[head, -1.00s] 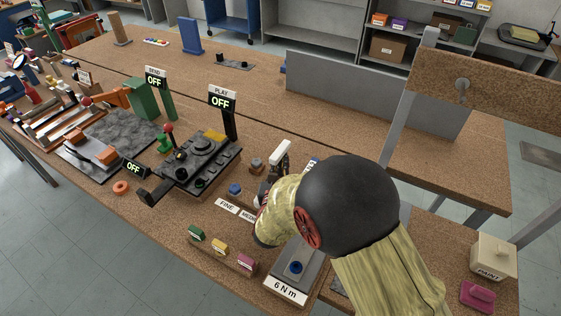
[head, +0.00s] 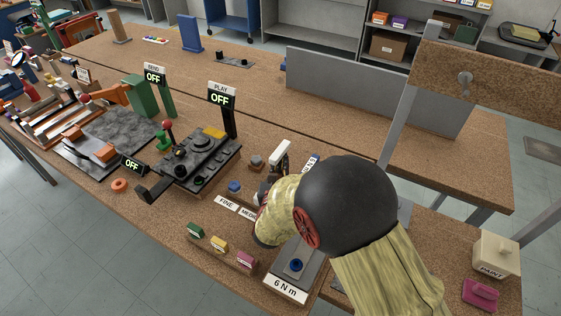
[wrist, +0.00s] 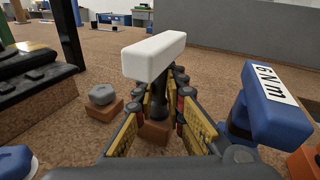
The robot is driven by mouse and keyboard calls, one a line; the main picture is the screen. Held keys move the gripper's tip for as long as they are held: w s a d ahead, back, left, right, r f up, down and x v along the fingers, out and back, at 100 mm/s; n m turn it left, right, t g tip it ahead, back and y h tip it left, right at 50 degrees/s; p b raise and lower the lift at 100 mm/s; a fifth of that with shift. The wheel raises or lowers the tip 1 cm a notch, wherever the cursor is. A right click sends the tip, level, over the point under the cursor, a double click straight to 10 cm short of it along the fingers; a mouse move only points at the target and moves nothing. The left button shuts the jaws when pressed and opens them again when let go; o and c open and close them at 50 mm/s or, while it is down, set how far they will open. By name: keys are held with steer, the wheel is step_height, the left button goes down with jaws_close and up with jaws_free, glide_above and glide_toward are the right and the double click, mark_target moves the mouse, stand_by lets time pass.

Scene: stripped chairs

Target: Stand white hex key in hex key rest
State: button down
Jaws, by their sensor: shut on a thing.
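The white hex key (wrist: 155,56) has a thick white bar handle on a dark upright shank. In the wrist view my gripper (wrist: 162,105) is shut around the shank below the handle. A brown block (wrist: 154,132) shows behind and below the shank; I cannot tell whether the tip touches it or whether this is the hex key rest. In the head view the white handle (head: 280,153) shows beyond my wrist, which hides most of the gripper and the shank's lower end.
A blue T-handled tool (wrist: 268,108) labelled 6 N m stands close at the right. A grey knob (wrist: 103,94) on a small brown block is at the left. The black control panel (head: 198,160) stands left of my gripper. A grey plate (head: 297,264) lies in front.

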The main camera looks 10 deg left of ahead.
steer(key=shift+f, duration=0.25)
steer(key=c, duration=1.9)
jaws_free()
steer(key=shift+o, duration=0.7)
steer(key=shift+s+d+f, duration=0.1)
steer(key=shift+f, duration=0.05)
steer(key=shift+s, duration=0.1)
steer(key=s, duration=0.4)
steer(key=s+r, duration=0.1)
steer(key=s, duration=0.6)
steer(key=shift+s+d+r, duration=0.25)
steer(key=shift+s, duration=0.05)
